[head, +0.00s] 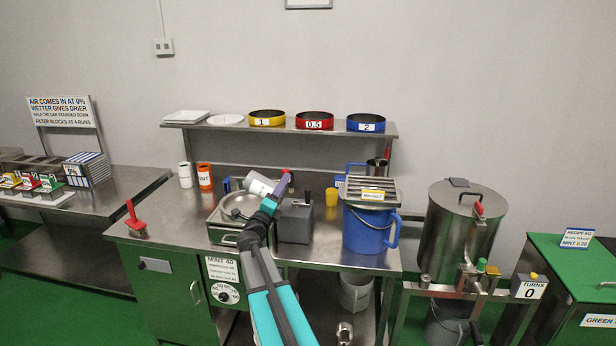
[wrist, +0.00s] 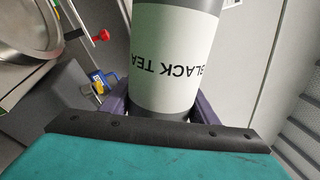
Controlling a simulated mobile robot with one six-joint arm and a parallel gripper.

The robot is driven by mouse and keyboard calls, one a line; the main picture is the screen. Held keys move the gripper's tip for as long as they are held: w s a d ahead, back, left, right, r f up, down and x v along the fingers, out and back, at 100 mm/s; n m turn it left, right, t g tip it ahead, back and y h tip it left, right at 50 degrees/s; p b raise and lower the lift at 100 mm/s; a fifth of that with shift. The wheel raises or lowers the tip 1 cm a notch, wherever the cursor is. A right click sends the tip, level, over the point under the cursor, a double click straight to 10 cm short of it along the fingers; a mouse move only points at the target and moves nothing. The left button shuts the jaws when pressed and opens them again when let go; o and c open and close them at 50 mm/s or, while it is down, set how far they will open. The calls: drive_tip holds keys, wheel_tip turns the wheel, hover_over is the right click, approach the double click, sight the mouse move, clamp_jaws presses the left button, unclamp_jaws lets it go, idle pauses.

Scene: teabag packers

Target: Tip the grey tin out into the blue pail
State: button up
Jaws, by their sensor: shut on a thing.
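The grey tin (wrist: 172,70) has a white label reading BLACK TEA, upside down in the wrist view. My gripper (wrist: 160,106) is shut around it. In the head view the tin (head: 258,184) is held tilted above the steel pan at the back of the counter, partly hidden by my gripper (head: 282,186). Its mouth and contents cannot be made out. The blue pail (head: 366,236) stands upright on the counter to the right, apart from the tin. A slatted metal grate (head: 370,187) with a yellow label lies across its top.
A grey box (head: 295,222) stands between the steel pan (head: 240,206) and the pail. White and orange canisters (head: 205,177) stand at the back left. A shelf (head: 215,127) with coloured rings hangs above. A steel drum (head: 458,235) stands to the right.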

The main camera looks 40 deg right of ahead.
drive_tip(key=a+f+n+t+y+b, duration=0.1)
drive_tip(key=a+f, duration=0.3)
drive_tip(key=a, duration=0.8)
drive_tip(key=a+f+t+b, duration=0.1)
drive_tip(key=a+f, duration=0.3)
drive_tip(key=a, duration=0.9)
drive_tip(key=a+f+n+t+y+b, duration=0.1)
drive_tip(key=a+f, duration=0.3)
drive_tip(key=a, duration=0.8)
drive_tip(key=s+a+f, duration=0.1)
drive_tip(key=s+a, duration=0.2)
drive_tip(key=a, duration=0.3)
drive_tip(key=s+a+f+t, duration=0.1)
drive_tip(key=s+a+f, duration=0.1)
drive_tip(key=s+a, duration=0.2)
drive_tip(key=shift+a+f+n+b, duration=0.25)
drive_tip(key=shift+a+n+b, duration=0.15)
drive_tip(key=shift+a, duration=0.75)
drive_tip(key=shift+s, duration=0.1)
